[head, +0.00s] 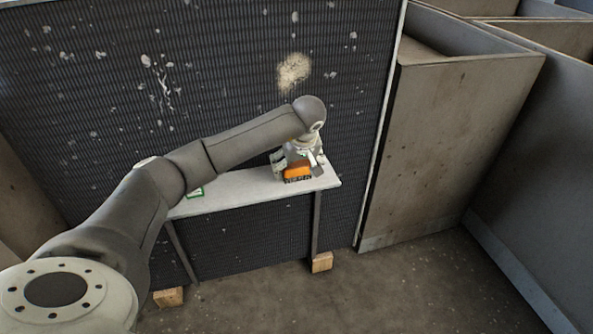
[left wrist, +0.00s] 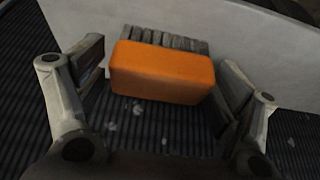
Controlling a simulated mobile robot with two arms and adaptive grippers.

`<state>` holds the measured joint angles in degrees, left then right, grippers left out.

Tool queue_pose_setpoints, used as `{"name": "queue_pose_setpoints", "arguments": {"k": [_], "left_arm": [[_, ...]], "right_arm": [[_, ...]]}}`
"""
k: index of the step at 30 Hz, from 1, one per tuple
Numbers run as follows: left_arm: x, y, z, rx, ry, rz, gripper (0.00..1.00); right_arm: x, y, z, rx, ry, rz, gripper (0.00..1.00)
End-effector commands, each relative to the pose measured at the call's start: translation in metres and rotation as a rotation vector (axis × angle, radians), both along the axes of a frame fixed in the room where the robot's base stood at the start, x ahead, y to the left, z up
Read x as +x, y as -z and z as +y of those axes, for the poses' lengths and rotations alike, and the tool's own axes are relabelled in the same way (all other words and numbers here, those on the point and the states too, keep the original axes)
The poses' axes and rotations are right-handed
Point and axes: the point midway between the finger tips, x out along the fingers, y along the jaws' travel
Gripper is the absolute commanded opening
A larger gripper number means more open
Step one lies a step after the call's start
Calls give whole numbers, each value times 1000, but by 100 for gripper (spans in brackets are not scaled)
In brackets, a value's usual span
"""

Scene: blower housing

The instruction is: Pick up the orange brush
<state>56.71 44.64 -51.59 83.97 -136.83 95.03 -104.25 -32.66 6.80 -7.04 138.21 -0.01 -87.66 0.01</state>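The orange brush (head: 297,170) is a block with dark bristles at the right end of a narrow white shelf (head: 245,190). It also shows in the left wrist view (left wrist: 162,72), with its grey bristles behind the orange block. My left gripper (head: 299,162) is right at the brush. My right gripper is in neither view.
A dark ribbed panel (head: 230,60) with pale stains stands behind the shelf. A green-edged item (head: 195,192) lies at the shelf's left, partly hidden by my arm. Tall brown walls (head: 440,140) stand to the right. Wooden blocks (head: 322,262) sit under the shelf legs.

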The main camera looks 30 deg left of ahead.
Motion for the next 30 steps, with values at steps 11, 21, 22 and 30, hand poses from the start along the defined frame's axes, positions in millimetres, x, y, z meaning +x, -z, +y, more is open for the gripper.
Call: {"name": "queue_pose_setpoints", "arguments": {"k": [11, 21, 22, 30], "left_arm": [[0, -1, 0, 0, -1, -2, 45], [1, -11, 1, 0, -1, -3, 45], [1, -15, 1, 0, -1, -3, 45], [-24, -64, 4, 3, 1, -5, 45]], "right_arm": [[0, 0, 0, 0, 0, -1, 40], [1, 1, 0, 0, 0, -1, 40], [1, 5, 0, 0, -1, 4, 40], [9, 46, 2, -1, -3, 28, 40]]}}
